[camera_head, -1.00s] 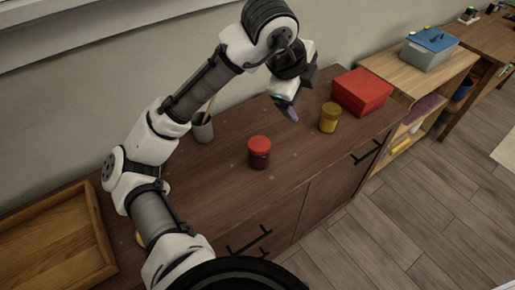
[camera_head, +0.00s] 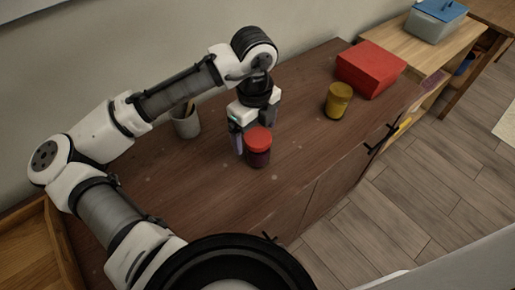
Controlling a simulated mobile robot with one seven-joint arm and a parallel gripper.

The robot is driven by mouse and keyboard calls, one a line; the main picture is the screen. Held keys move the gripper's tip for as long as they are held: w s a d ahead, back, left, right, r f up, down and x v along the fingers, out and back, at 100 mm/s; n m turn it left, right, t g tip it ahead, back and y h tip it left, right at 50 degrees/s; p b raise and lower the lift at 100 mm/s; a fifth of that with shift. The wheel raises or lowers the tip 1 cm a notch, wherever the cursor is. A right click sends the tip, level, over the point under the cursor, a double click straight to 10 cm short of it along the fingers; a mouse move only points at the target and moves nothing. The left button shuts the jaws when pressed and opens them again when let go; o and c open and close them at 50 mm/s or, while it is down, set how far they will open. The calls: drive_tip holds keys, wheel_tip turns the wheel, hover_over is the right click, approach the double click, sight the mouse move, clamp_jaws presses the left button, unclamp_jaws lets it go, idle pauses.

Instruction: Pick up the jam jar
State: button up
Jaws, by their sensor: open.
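The jam jar (camera_head: 258,150) has a red lid and dark purple contents. It stands upright on the brown wooden cabinet top, near the middle of the view. My gripper (camera_head: 254,138) points down just behind the jar, with one finger at the jar's left and the other behind its right side. The gripper is open. The jar hides part of the fingers, and I cannot tell whether they touch it.
A yellow jar (camera_head: 338,101) and a red box (camera_head: 371,68) stand to the right on the cabinet top (camera_head: 205,200). A grey cup (camera_head: 186,122) with a stick-like item stands behind left, near my arm. A wooden tray (camera_head: 62,245) is at left. The surface right of the jam jar is clear.

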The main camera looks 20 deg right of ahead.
drive_tip(key=shift+w+d+f+p, duration=0.1)
drive_tip(key=shift+d+f+p, duration=0.2)
drive_tip(key=shift+f, duration=1.3)
drive_tip(key=shift+w+d+f+p, duration=0.1)
drive_tip(key=shift+f+p, duration=0.25)
drive_tip(key=shift+f, duration=1.2)
drive_tip(key=c, duration=1.3)
drive_tip(key=shift+r, duration=0.1)
